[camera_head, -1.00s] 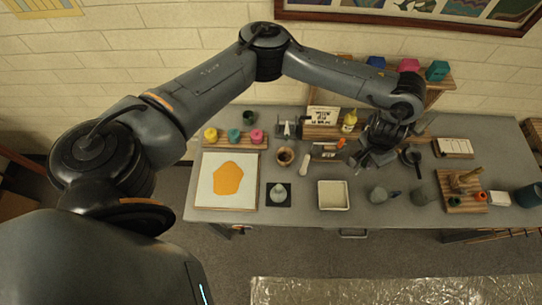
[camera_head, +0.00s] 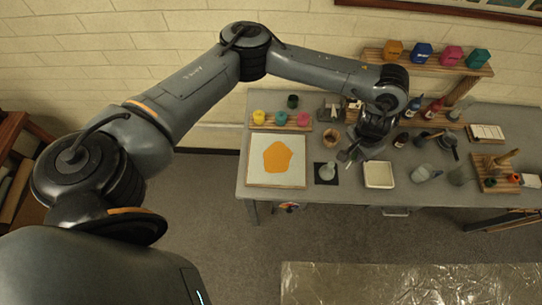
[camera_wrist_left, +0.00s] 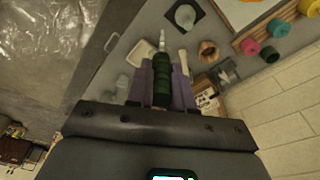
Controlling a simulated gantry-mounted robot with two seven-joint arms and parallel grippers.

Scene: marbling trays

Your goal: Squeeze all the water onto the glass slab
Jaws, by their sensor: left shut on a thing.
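A pale slab (camera_head: 262,178) with a wooden edge lies at the left of the table, with an orange puddle (camera_head: 278,157) on it. Its corner shows in the left wrist view (camera_wrist_left: 238,14). My left gripper (camera_head: 352,153) is right of the slab, over the table. In the left wrist view its purple fingers (camera_wrist_left: 162,72) are shut on a dark green dropper (camera_wrist_left: 160,88) with a pale, narrow tip. The tip points away from the palm, toward the black mat side. Whether liquid is inside cannot be told. My right gripper is out of view.
A pale green vessel (camera_head: 326,171) stands on a black mat (camera_head: 317,181) between slab and gripper. A cream tray (camera_head: 379,186) is right of it. Yellow, teal and pink pots (camera_head: 281,118) stand behind the slab. A brown bowl (camera_head: 331,136) is near my left gripper.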

